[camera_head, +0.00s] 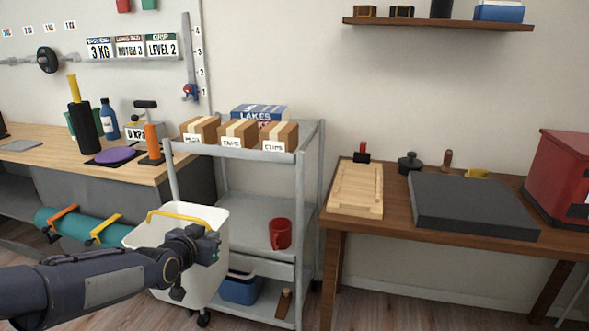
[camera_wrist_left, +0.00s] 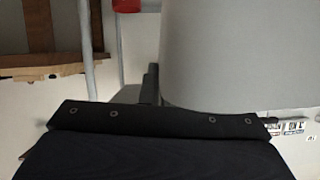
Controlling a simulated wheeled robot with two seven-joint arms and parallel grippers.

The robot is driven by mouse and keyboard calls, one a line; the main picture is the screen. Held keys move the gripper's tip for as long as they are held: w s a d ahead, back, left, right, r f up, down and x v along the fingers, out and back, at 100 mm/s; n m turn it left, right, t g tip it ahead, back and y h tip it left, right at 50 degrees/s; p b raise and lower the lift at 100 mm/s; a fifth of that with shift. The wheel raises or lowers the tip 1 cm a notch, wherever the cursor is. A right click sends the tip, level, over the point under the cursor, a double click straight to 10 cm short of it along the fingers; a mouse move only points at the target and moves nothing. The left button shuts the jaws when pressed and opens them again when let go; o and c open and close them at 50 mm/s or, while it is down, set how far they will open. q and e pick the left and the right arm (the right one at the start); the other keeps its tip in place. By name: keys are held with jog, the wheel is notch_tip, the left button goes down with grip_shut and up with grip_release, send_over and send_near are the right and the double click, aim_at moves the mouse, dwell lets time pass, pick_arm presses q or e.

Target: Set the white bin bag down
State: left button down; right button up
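A white, bin-shaped container with a yellow handle (camera_head: 215,226) is in the lower left of the head view, in front of the trolley's left side. It is the only thing here that fits the white bin bag. My left gripper (camera_head: 208,250) is in front of its near side and covers part of it. Whether the fingers are open or shut on it cannot be made out. In the left wrist view a large pale, curved surface (camera_wrist_left: 235,50) fills the upper right, very close to the gripper's dark parts. The container's underside is partly hidden by my arm. My right gripper is not in view.
A grey trolley (camera_head: 250,210) holds boxes on top, a red mug (camera_head: 280,234) on its middle shelf and a blue bin (camera_head: 240,290) below. A wooden table (camera_head: 400,222) stands right, a workbench (camera_head: 40,157) left. A teal roll (camera_head: 75,228) lies left of the container.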

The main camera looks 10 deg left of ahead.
pick_arm(q)
jog(key=s+d+f+n+y, duration=0.1)
jog(key=s+d+f, duration=0.35)
jog(key=f, duration=0.25)
jog(key=s+d+f, duration=0.4)
jog(key=s+f, duration=0.2)
jog(key=f, duration=0.1)
notch_tip(320, 180, up, 29)
jog(key=w+p, duration=0.2)
jog(key=p, duration=3.1)
jog(key=s+f, duration=0.4)
jog(key=f, duration=0.1)
